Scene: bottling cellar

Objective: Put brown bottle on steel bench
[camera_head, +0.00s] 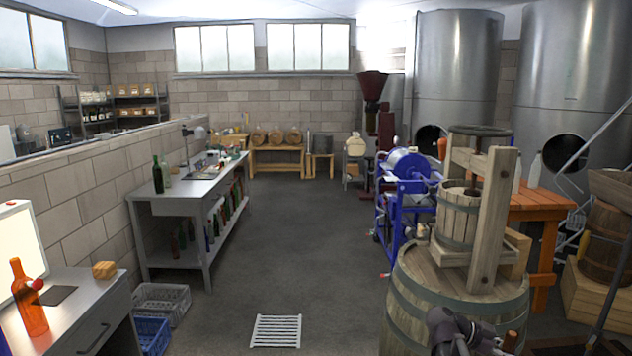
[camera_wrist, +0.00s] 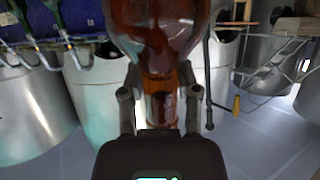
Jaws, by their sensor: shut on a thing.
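The brown bottle (camera_wrist: 155,35) fills the top middle of the wrist view, its wide body at the top edge and its narrower neck between my fingers. My gripper (camera_wrist: 160,96) is shut on that neck. In the head view my arm shows at the bottom edge, in front of the barrel, and a small dark brown part (camera_head: 510,341) beside it may be the bottle; I cannot be sure. The steel bench (camera_head: 188,190) stands along the low block wall at left centre, with green bottles (camera_head: 158,175) on its near end and more on its lower shelf.
An orange bottle (camera_head: 29,300) stands on a desk (camera_head: 85,315) at near left. Grey (camera_head: 160,300) and blue (camera_head: 152,336) crates lie on the floor beside it. A barrel with a wooden press (camera_head: 460,220) blocks the near right. The middle floor is clear around a white drain grate (camera_head: 276,331).

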